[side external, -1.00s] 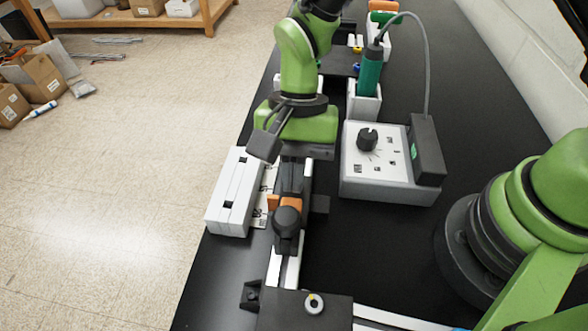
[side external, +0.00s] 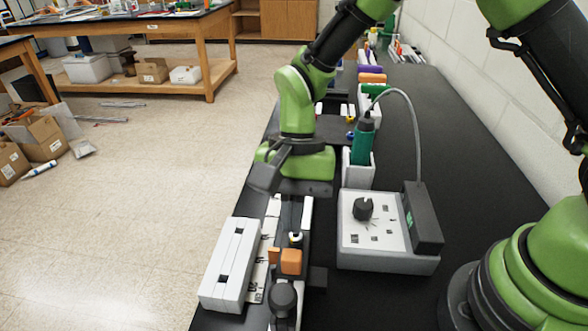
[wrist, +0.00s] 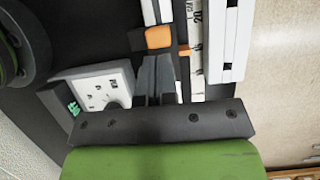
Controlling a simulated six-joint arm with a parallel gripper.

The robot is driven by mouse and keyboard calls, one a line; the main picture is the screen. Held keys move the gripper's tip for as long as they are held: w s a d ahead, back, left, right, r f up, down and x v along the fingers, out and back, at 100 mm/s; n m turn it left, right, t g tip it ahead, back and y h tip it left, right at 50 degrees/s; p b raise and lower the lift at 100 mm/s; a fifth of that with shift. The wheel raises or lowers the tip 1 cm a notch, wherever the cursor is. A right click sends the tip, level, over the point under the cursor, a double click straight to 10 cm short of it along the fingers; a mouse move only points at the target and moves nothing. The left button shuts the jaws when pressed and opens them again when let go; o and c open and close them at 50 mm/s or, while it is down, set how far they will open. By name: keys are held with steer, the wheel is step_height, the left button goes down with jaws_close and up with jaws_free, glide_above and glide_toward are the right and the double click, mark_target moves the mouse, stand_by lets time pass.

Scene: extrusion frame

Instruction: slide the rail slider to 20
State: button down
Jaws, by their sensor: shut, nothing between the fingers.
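The rail slider's orange block (side external: 291,261) sits on the rail in the side view. A dark knob (side external: 283,297) stands nearer the camera. The wrist view shows the orange block (wrist: 159,38) and a small orange pointer (wrist: 184,51) beside the white scale (wrist: 197,60). The 20 mark lies above the pointer in that picture, so the pointer is off it. My gripper (wrist: 157,57) is shut and empty, its fingertips close against the block's lower edge; whether they touch I cannot tell. In the side view the fingers are mostly hidden.
A long white slotted box (side external: 229,270) lies left of the scale. Open floor lies beyond the table's left edge.

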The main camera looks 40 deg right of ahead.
mark_target(289, 258)
steer(key=w+d+r, duration=0.6)
steer(key=x, duration=1)
steer(key=shift+s+f, duration=0.1)
steer(key=shift+s, duration=0.1)
steer(key=shift+s+a, duration=0.85)
steer(key=shift+a, duration=0.15)
steer(key=shift+s+a, duration=0.45)
steer(key=shift+s+a, duration=1.8)
